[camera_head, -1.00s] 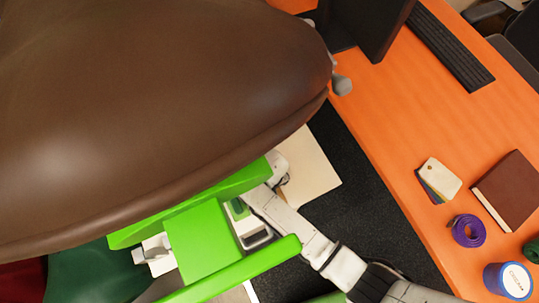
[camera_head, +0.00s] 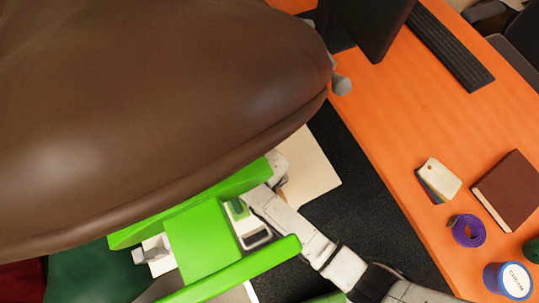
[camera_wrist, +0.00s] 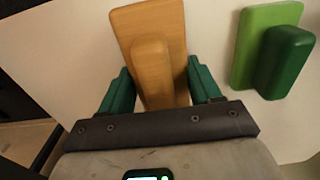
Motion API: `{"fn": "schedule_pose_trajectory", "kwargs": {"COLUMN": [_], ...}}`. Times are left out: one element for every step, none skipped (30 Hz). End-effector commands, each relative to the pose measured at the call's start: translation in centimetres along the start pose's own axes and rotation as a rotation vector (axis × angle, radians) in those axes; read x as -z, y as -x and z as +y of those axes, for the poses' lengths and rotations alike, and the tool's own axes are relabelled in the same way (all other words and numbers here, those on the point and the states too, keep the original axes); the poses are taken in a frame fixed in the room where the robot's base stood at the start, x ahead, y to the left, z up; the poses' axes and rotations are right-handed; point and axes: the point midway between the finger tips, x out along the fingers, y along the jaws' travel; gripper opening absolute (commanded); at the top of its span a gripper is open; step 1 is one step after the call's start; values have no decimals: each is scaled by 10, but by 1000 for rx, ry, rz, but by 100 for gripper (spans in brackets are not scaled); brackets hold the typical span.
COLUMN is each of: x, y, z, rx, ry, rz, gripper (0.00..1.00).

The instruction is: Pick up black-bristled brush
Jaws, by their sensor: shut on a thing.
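In the wrist view, a tan wooden block with a raised grip, a brush back (camera_wrist: 177,28), lies between the two green fingers of my gripper (camera_wrist: 158,80). My gripper is shut on this brush. Its underside is turned away, so I cannot see its bristles or their colour. In the head view, the big brown saddle (camera_head: 150,100) hides most of my gripper and the brush. Only a small tan patch shows by my wrist, over a pale surface (camera_head: 318,172).
A two-tone green block (camera_wrist: 262,45), shaped like another brush, lies to the right in the wrist view. In the head view, the orange desk (camera_head: 400,120) holds a keyboard (camera_head: 450,45), a brown book (camera_head: 508,190), a purple roll (camera_head: 467,230) and a blue-and-white tin (camera_head: 508,281).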

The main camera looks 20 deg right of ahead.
Motion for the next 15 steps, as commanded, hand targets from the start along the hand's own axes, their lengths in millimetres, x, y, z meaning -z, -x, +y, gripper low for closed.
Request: {"fn": "schedule_pose_trajectory", "kwargs": {"x": [0,1,1,1,1,1,1,0,-7,-12,-16,-23,-28,-34,-40], "y": [3,6,9,12,16,22,28,34,38,44,50,58,65,71,80], "z": [0,0,0,0,0,0,0,0,-3,-4,-6,-8,-10,-12,-14], "rx": [0,1,1,1,1,1,1,1,1,2,2,2,2,3,2], "ry": [0,0,0,0,0,0,0,0,2,2,2,2,2,3,3], "rz": [2,2,3,3,3,4,5,4,2,2,3,2,2,3,3], "gripper": [22,22,22,22,22,22,22,22,22,22,22,22,22,22,22]}}
